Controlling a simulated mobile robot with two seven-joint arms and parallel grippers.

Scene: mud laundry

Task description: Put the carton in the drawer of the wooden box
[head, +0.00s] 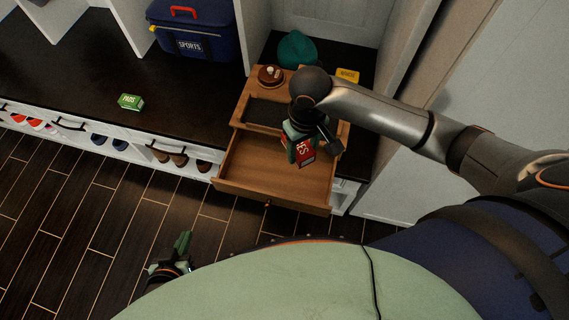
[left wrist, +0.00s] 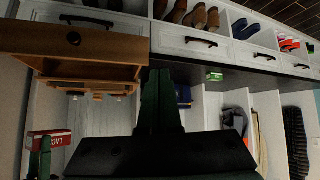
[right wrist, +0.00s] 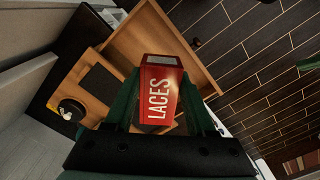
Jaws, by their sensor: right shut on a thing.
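The red carton marked LACES (right wrist: 158,95) is between the fingers of my right gripper (right wrist: 160,100), which is shut on it. In the head view the carton (head: 305,152) hangs above the open drawer (head: 262,180), near its back right part. The drawer is pulled out of the wooden box (head: 243,111) and its visible floor is bare. The carton also shows at the lower left of the left wrist view (left wrist: 48,138). My left gripper (head: 183,243) is low over the floor, away from the box; its fingers look closed together and empty in the left wrist view (left wrist: 160,100).
A round brown item (head: 271,76) sits on the box top. A green PADS pack (head: 131,102) and a blue SPORTS bag (head: 192,30) are on the dark bench. A white panel stands at right.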

